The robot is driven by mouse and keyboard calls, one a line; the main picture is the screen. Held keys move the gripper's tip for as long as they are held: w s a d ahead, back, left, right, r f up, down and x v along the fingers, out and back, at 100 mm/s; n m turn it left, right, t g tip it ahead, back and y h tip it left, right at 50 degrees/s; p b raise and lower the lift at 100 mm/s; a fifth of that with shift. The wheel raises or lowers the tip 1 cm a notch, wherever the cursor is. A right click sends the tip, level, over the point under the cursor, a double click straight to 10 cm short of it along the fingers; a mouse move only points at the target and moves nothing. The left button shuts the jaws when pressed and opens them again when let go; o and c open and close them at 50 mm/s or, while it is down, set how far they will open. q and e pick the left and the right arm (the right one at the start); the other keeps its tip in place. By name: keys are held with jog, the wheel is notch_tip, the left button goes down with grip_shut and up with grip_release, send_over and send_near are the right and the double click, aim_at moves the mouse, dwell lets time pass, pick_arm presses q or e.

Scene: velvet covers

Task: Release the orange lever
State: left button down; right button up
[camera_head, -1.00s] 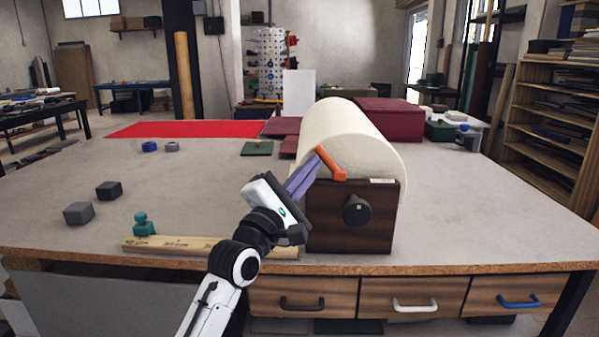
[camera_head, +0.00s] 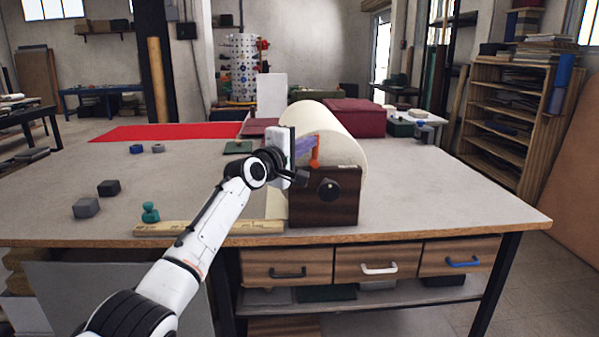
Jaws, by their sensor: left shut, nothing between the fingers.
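My left gripper (camera_head: 308,145) reaches in from the left at the lever's height. Its purple fingers are shut with nothing between them, and their tips are at the lever's left side. I cannot tell whether they touch it. My right gripper is not in view.
A wooden ruler (camera_head: 165,229) lies along the front edge, beside a teal figure (camera_head: 150,212) and two dark blocks (camera_head: 87,207). Dark red boxes (camera_head: 354,117) stand behind the roll. The table's right side (camera_head: 440,195) is clear.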

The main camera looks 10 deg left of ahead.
pick_arm(q)
jog(key=shift+w+d+r+p, duration=0.15)
jog(key=shift+w+d+r, duration=0.1)
jog(key=shift+d, duration=0.25)
jog(key=shift+w+d+r+p, duration=0.15)
jog(key=shift+w+d, duration=0.1)
jog(key=shift+d, duration=0.25)
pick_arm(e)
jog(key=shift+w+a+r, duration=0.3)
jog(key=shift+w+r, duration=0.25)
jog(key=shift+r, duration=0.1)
pick_arm(q)
jog(key=shift+w+d+f, duration=0.15)
jog(key=shift+f, duration=0.1)
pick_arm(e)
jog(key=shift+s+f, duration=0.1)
pick_arm(q)
jog(key=shift+d+f, duration=0.1)
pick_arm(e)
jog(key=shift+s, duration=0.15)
